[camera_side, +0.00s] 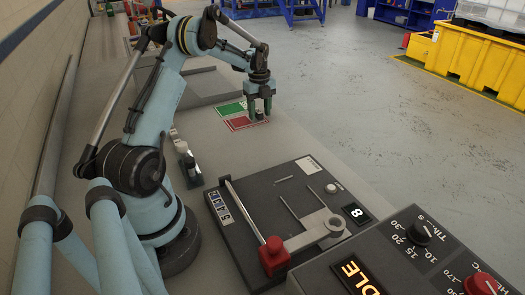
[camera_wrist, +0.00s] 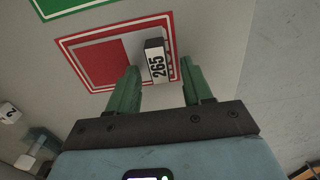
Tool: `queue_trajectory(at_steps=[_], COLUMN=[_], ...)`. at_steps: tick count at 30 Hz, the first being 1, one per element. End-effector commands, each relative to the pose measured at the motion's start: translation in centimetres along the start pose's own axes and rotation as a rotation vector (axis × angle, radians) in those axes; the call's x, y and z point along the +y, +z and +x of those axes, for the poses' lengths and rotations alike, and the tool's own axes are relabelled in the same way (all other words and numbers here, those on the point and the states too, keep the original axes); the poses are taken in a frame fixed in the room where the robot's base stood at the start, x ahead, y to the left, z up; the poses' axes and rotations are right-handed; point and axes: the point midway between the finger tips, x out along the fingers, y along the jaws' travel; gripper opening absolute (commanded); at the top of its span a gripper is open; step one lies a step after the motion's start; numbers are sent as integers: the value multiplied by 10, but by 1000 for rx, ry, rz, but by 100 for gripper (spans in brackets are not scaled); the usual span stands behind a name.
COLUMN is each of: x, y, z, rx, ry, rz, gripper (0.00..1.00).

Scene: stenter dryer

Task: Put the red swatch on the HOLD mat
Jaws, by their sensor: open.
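A red mat (camera_side: 238,125) with a white border lies on the bench beside a green mat (camera_side: 229,110). In the wrist view, a flat red square that looks like the swatch (camera_wrist: 104,63) lies on the red mat (camera_wrist: 72,42). A small block marked 265 (camera_wrist: 157,66) stands beside the square, over the mat's right part; I cannot tell whether they are joined. Any word on the mat is mostly hidden by the block. My gripper (camera_side: 260,115) is low over the mat's right side; in the wrist view its open green fingers (camera_wrist: 160,78) are on either side of the block's near end.
A dark slotted plate (camera_side: 285,205) with a lever and red knob (camera_side: 272,251) stands nearer the side camera. A control box (camera_side: 410,255) with dials is at the lower right. Small items (camera_side: 187,165) stand by my arm. The bench right of the mats is clear.

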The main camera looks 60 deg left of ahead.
Motion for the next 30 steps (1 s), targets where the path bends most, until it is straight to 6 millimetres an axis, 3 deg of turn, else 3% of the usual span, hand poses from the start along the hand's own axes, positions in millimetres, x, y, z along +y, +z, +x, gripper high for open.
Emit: queue_trajectory(at_steps=[5, 18, 26, 30], x=[0, 0, 0, -4], y=[0, 0, -1, -14], z=[-13, -96, -119, -129], rx=[0, 0, 0, -12], ry=[0, 0, -1, -16], rz=[0, 0, -1, -45], gripper=[50, 50, 50, 50])
